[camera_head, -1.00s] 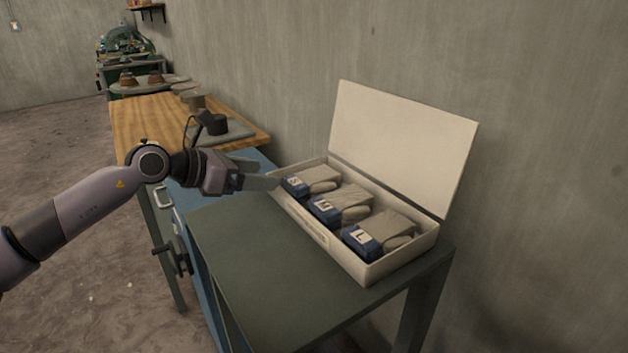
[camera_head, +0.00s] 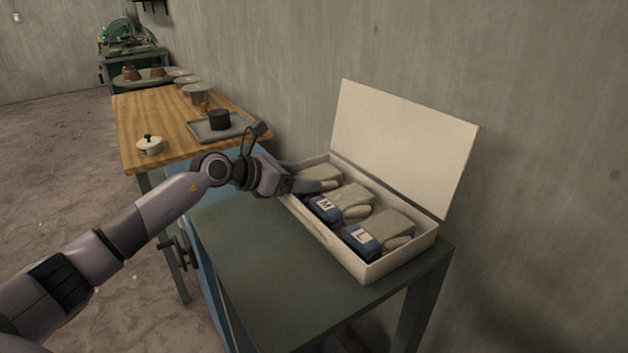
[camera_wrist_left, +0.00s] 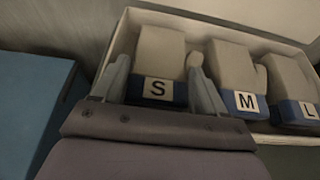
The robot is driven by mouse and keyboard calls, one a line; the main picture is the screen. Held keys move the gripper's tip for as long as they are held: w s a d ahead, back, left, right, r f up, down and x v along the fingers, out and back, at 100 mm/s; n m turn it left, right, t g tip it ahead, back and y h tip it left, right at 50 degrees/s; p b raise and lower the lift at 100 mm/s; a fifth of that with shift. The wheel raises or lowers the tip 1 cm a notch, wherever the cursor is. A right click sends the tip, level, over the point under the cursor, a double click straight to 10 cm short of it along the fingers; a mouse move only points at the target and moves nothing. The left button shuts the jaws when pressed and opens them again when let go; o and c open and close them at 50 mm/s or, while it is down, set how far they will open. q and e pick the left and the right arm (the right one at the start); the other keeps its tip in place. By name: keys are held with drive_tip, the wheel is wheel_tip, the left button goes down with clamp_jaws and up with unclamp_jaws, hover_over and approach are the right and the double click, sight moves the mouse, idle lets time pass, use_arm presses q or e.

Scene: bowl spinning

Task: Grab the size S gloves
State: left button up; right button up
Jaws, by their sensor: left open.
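The size S gloves (camera_wrist_left: 160,50) are a grey-beige bundle with a blue band and a white S label, in the left compartment of the open white box. In the head view the S gloves (camera_head: 318,173) show only in part behind my left gripper (camera_head: 312,187). In the left wrist view the open fingers of my left gripper (camera_wrist_left: 158,85) lie on either side of the S bundle, near its blue band. I cannot tell whether they touch it. The M gloves (camera_head: 345,200) and L gloves (camera_head: 385,232) lie beside it in a row. My right gripper is not in view.
The box (camera_head: 330,243) stands on a dark green table (camera_head: 265,270) against the wall, its lid (camera_head: 400,145) raised at the back. A wooden bench (camera_head: 165,115) holds a grey tray (camera_head: 215,130), a small lidded pot (camera_head: 150,145) and bowls. The green table's front is clear.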

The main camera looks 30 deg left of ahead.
use_arm(q)
drive_tip(key=c, duration=0.8)
drive_tip(key=shift+o, duration=0.2)
